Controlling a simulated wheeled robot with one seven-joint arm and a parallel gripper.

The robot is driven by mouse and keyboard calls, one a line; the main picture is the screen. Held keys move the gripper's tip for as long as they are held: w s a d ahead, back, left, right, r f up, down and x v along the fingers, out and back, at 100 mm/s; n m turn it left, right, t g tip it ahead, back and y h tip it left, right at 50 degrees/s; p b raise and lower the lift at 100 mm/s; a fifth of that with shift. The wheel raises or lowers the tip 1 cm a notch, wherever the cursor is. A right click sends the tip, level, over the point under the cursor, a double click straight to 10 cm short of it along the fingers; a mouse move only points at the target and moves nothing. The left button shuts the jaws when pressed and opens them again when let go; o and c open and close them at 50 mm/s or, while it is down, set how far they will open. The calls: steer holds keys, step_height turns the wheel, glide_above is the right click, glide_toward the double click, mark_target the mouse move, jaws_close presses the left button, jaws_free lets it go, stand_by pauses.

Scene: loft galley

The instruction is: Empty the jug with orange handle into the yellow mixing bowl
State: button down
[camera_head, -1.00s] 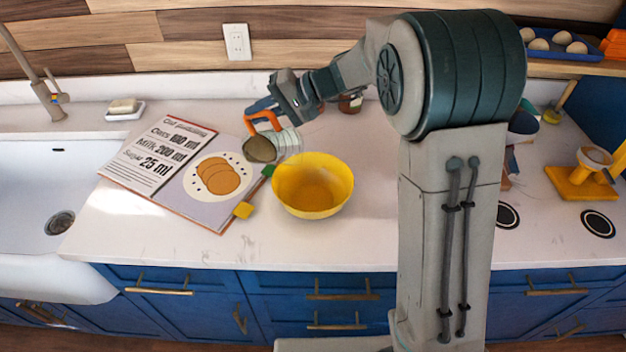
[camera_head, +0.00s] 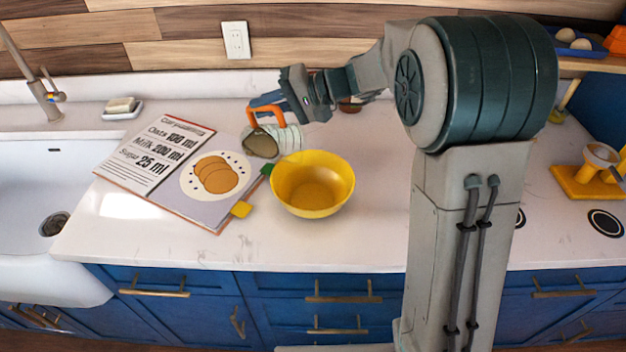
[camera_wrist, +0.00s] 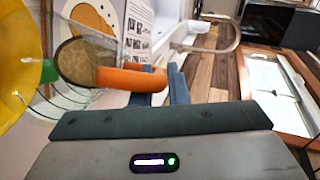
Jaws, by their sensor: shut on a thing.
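The jug (camera_head: 287,139), clear and ribbed with an orange handle (camera_head: 268,113), is held in the air behind and left of the yellow mixing bowl (camera_head: 313,206). It is tilted, and a brownish round surface shows at its left end; I cannot tell if this is contents or its base. My gripper (camera_head: 265,101) is shut on the orange handle. In the wrist view the handle (camera_wrist: 130,79) meets the blue fingers, and the bowl's yellow wall (camera_wrist: 15,65) is at the left edge. The bowl stands upright on the counter, with no clear contents visible.
An open recipe book (camera_head: 210,212) lies left of the bowl, with green and yellow tabs near it. A sink (camera_head: 25,180) is at the far left, with a soap dish (camera_head: 124,113) behind. A yellow stand (camera_head: 590,182) is at the right. The counter before the bowl is clear.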

steer(key=shift+s+d+f+b, duration=0.1)
steer(key=shift+s+d+b, duration=0.1)
steer(key=shift+b, duration=0.3)
steer(key=d+b, duration=0.1)
steer(key=b, duration=0.1)
steer(key=s+d+y+b, duration=0.1)
steer(key=b, duration=0.1)
steer(key=shift+f, duration=0.1)
steer(key=shift+b, duration=0.35)
steer(key=shift+s+d+r+n+t+y+b, duration=0.2)
steer(key=shift+d+y+b, duration=0.25)
steer(key=shift+b, duration=0.65)
steer(key=shift+s+d+r+n+t+y+b, duration=0.1)
steer(key=shift+s+d+r+n+y+b, duration=0.25)
steer(key=shift+b, duration=0.75)
steer(key=shift+s+d+r+n+y+b, duration=0.15)
steer(key=shift+d+y+b, duration=0.3)
steer(key=shift+b, duration=0.65)
steer(key=shift+s+d+r+n+y+b, duration=0.15)
steer(key=shift+s+d+y+b, duration=0.25)
steer(key=shift+b, duration=0.65)
steer(key=shift+s+d+r+n+y+b, duration=0.15)
steer(key=shift+d+y+b, duration=0.3)
steer(key=shift+b, duration=0.65)
